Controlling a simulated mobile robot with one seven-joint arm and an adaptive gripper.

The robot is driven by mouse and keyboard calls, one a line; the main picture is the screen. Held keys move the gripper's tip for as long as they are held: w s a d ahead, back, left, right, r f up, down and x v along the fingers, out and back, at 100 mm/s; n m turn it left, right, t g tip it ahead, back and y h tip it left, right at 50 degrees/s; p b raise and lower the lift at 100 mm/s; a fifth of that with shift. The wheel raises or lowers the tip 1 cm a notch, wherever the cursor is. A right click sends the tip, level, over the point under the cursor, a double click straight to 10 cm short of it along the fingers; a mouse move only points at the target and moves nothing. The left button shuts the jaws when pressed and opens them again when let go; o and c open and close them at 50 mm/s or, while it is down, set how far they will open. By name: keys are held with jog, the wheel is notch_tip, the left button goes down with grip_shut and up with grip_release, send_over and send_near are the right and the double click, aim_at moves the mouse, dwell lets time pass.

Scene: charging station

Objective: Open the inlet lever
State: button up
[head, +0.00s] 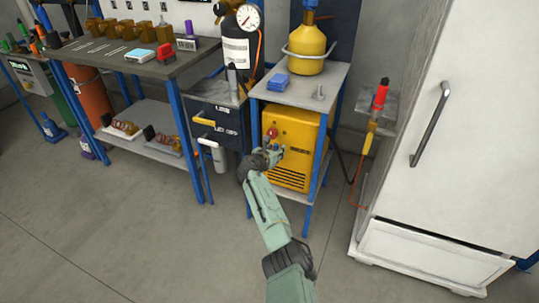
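My gripper (266,156) is small and dark at the end of my green arm, in front of the yellow machine (287,174). Its fingers overlap the machine's front, so I cannot tell whether they touch it or are open or shut. A red knob (272,133) and small blue-grey fittings show on the machine's front just above my gripper. I cannot make out for sure which part is the inlet lever. A dark box (223,140) with a yellow handle (204,122) stands just left of my gripper.
A black tank (236,50) with a gauge stands behind the dark box. A white cabinet (455,120) is at right and a workbench (130,68) at left. The floor in front is clear.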

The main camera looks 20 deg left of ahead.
jog(key=v, duration=1.1)
jog(key=shift+s, duration=0.15)
jog(key=shift+r, duration=0.1)
